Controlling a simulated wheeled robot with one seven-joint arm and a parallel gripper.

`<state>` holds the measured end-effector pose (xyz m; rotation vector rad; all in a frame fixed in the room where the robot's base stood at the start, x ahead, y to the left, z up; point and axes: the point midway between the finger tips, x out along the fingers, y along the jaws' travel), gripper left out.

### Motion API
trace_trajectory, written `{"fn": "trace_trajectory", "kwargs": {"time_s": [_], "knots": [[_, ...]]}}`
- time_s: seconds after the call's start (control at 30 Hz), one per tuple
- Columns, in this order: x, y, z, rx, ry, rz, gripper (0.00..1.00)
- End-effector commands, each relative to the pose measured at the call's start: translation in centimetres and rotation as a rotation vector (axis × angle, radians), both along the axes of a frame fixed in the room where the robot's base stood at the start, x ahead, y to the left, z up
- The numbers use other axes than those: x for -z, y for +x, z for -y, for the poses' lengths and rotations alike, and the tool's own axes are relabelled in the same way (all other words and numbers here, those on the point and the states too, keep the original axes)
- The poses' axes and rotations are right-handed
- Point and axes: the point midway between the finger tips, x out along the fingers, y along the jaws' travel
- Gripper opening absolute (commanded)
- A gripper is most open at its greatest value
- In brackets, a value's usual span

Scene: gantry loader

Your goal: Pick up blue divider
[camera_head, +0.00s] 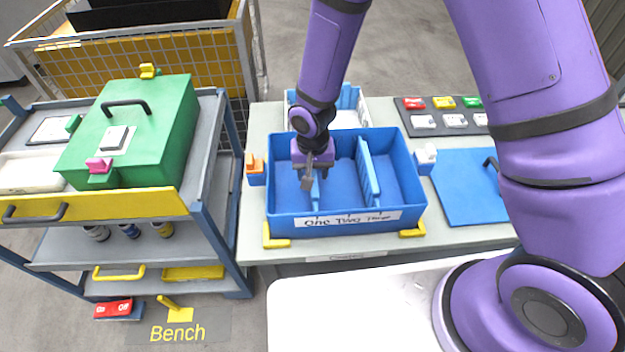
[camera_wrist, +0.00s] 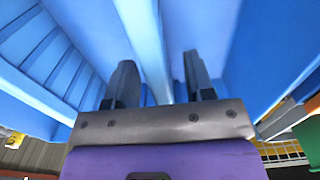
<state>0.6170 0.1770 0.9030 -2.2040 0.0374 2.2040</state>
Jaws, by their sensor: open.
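A blue bin (camera_head: 290,222) labelled "One Two Three" stands on the grey bench and holds two upright blue dividers. The left blue divider (camera_head: 315,190) is partly hidden by my gripper (camera_head: 316,182); the other blue divider (camera_head: 368,172) stands to its right. My gripper points down into the bin. In the wrist view my gripper (camera_wrist: 157,88) is open, and the edge of a blue divider (camera_wrist: 146,40) runs between its two fingers. A gap shows on each side of the divider, so the fingers do not appear to press on it.
A blue panel (camera_head: 468,190) with a dark handle lies right of the bin. A white block (camera_head: 426,155) and an orange piece (camera_head: 254,163) flank the bin. A green box (camera_head: 150,140) sits on the cart at left.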

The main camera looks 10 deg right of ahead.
Motion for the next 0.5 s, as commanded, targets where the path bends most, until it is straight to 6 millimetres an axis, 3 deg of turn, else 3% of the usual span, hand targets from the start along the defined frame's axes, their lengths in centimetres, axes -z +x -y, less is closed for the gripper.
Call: {"fn": "trace_trajectory", "kwargs": {"time_s": [0.27, 0.5], "knots": [[0.26, 0.0, 0.02, 0.0, 0.0, 0.0, 0.49], [0.24, 0.0, 0.01, 0.0, 0.0, 0.0, 0.0]]}}
